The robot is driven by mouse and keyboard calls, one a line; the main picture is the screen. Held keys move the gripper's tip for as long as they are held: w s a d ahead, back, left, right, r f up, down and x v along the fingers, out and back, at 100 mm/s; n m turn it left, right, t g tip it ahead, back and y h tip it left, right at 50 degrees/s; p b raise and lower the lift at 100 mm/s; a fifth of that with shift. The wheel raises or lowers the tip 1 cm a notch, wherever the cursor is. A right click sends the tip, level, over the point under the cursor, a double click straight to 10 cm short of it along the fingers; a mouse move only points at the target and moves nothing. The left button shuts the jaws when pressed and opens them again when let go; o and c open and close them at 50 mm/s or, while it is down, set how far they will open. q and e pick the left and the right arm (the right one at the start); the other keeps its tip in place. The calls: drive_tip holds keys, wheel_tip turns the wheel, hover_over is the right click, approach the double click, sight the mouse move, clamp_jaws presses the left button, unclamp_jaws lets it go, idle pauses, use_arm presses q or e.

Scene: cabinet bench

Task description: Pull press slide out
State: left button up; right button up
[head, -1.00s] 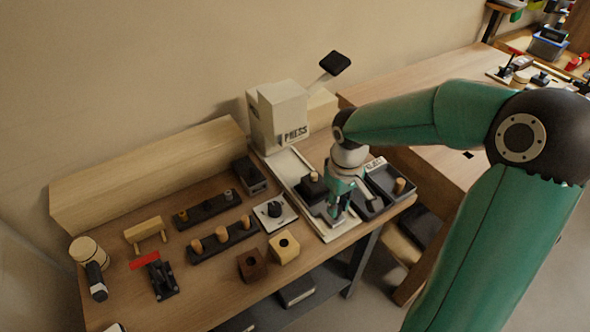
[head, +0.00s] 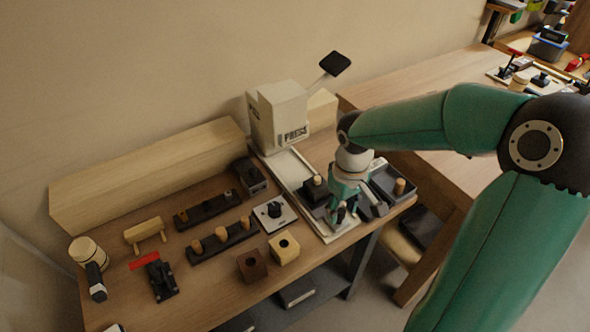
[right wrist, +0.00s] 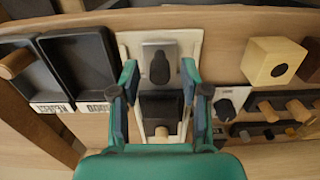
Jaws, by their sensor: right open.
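The cream press (head: 280,118), marked PRESS, stands at the back of the bench. Its pale slide track (head: 290,168) runs from it toward the front edge. A dark block (head: 314,190) with a knob sits on the track; it also shows in the right wrist view (right wrist: 160,106). Nearer the front end is a grey plate with an upright dark knob (right wrist: 159,68). My right gripper (head: 346,212) is open over the front of the track. In the right wrist view its fingertips (right wrist: 158,76) lie on either side of the knob, with gaps; contact is not visible. My left gripper is out of view.
Two dark trays, marked GOOD (right wrist: 82,62) and REJECT (right wrist: 30,72), lie close beside the track. On its other side are a plate with a dark dial (head: 274,212), a yellow block (head: 284,247) and peg racks (head: 222,242). A second table (head: 430,85) stands behind.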

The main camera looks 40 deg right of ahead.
drive_tip(key=shift+r+p, duration=2.7)
drive_tip(key=shift+r, duration=0.8)
